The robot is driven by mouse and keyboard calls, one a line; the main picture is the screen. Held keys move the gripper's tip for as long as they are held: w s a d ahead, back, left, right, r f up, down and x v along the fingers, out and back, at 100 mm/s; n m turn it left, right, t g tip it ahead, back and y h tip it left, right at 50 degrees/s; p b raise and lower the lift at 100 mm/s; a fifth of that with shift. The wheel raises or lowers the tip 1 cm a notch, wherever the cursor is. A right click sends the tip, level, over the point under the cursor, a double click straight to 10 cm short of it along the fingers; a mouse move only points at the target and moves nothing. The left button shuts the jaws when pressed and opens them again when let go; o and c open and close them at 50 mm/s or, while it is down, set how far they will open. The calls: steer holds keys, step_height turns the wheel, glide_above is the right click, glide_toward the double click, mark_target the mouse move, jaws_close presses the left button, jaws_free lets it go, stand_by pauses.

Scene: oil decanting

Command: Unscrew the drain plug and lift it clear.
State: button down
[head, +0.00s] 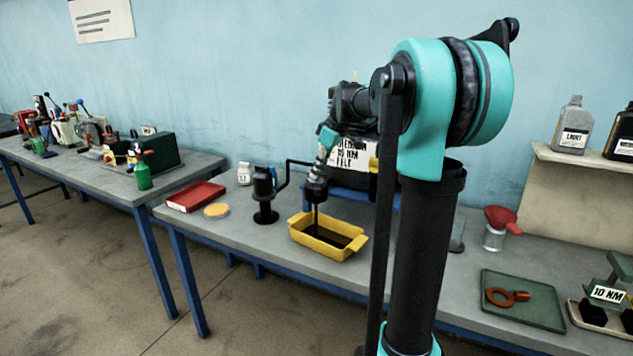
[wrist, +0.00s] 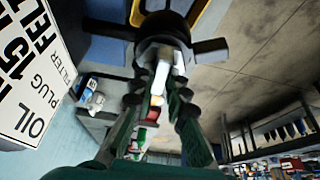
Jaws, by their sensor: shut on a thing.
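A dark fitting with side bars (wrist: 205,46) sits at the tips of my gripper (wrist: 163,62) in the wrist view. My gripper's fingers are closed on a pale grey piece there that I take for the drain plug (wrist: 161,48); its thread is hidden. A thin dark vertical line, looking like oil, runs from that part into the yellow pan (head: 308,241), which holds dark liquid. I cannot tell whether the plug is still seated.
A dark pump-like stand (head: 264,190) with a bent pipe stands left of the pan. A red tray (head: 195,196) lies further left. A labelled box (head: 348,160) is behind my arm.

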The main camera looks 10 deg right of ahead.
steer(key=shift+r, duration=0.6)
steer(key=shift+r, duration=0.3)
steer(key=shift+r, duration=0.1)
steer(key=shift+r, duration=1.95)
steer(key=shift+s, duration=0.1)
